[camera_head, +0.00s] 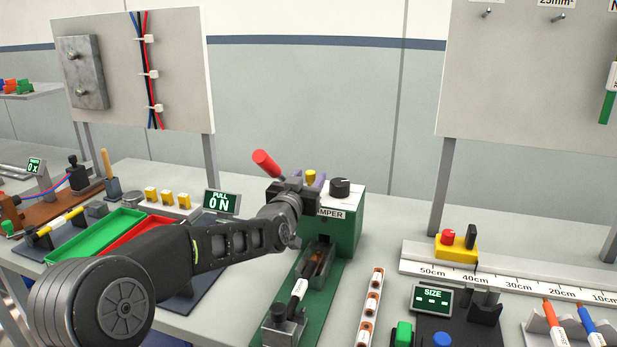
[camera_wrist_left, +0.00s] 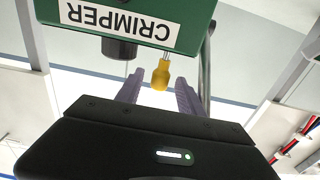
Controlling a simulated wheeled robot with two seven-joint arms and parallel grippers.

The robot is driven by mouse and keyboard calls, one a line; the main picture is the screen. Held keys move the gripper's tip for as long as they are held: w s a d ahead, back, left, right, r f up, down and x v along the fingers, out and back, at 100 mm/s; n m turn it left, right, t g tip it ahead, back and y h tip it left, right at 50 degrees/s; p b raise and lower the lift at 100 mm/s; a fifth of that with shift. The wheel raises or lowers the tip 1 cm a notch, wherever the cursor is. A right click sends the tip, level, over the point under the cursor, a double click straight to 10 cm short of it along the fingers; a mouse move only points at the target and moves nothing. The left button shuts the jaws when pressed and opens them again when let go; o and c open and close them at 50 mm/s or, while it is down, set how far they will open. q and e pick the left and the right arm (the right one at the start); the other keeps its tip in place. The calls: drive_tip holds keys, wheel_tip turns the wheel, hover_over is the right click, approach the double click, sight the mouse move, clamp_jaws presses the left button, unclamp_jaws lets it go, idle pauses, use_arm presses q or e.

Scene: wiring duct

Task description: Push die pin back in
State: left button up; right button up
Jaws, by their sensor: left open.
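The green crimper (camera_head: 348,225) stands on the table with a white label; it also shows upside down in the left wrist view (camera_wrist_left: 120,15). The die pin, with a yellow grip (camera_wrist_left: 162,76) on a thin metal shaft, sticks out beside the crimper's label; its yellow end (camera_head: 310,175) also shows in the head view. My left gripper (camera_head: 309,180) is at the crimper's upper part. Its fingers (camera_wrist_left: 160,88) are open on either side of the yellow grip. I cannot tell whether they touch it. My right gripper is out of view.
A red lever handle (camera_head: 265,162) rises left of my gripper and a black knob (camera_head: 340,186) sits on the crimper's top. Green (camera_head: 95,242) and red trays lie left. A ruler rail (camera_head: 500,285) and a size display (camera_head: 432,299) are to the right.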

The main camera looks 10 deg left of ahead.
use_arm(q)
clamp_jaws()
idle(0.5)
idle(1.0)
